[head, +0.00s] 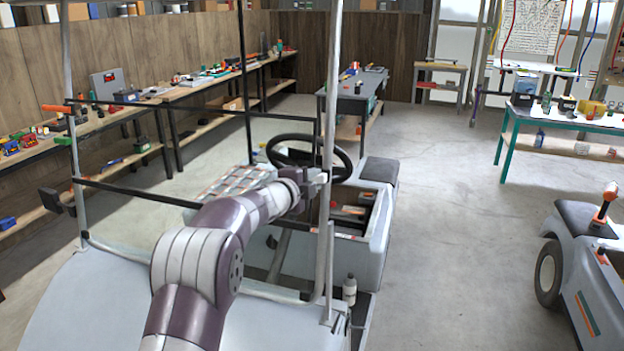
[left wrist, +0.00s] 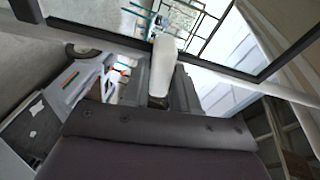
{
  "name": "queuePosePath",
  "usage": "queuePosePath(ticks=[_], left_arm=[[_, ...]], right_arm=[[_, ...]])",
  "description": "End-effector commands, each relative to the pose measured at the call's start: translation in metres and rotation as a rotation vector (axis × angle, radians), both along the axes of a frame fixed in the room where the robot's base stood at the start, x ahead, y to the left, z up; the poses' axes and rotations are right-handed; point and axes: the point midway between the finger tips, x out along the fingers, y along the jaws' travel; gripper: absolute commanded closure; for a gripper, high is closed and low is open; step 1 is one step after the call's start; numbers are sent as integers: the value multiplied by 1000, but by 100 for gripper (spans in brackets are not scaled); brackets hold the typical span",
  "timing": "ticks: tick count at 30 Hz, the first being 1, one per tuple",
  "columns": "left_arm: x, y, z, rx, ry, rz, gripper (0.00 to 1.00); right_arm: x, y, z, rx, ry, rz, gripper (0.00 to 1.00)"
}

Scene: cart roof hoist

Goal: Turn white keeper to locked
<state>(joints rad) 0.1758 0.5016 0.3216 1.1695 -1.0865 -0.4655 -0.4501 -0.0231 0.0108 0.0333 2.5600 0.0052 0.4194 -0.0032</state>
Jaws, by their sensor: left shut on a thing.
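The white keeper (left wrist: 166,62) is a pale, rounded lever in the left wrist view. It stands between the two grey fingers of my left gripper (left wrist: 160,92), which is shut on it. In the head view my left gripper (head: 316,178) is at the right front post of the cart (head: 330,120), near the steering wheel. The keeper cannot be made out there, as my gripper and the post cover that spot. Whether it is at its locked position cannot be told. My right gripper is not in view.
The cart's black steering wheel (head: 309,158) and a dark cross bar (head: 140,193) are close to my left arm. Another cart (head: 590,260) stands at the right. Workbenches (head: 190,95) line the left wall. The floor between the carts is clear.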

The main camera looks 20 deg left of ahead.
Motion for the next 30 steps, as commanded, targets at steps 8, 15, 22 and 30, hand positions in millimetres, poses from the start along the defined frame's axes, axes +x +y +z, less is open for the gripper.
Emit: queuePosePath(ticks=[8, 15, 22, 30], left_arm=[[0, 0, 3, 102, -5, -22, 100], [0, -1, 3, 132, -6, -30, 100], [0, -1, 3, 133, -6, -30, 100], [0, -1, 3, 132, -6, -30, 51]], right_arm=[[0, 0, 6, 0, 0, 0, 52], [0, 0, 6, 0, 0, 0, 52], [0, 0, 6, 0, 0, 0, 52], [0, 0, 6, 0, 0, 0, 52]])
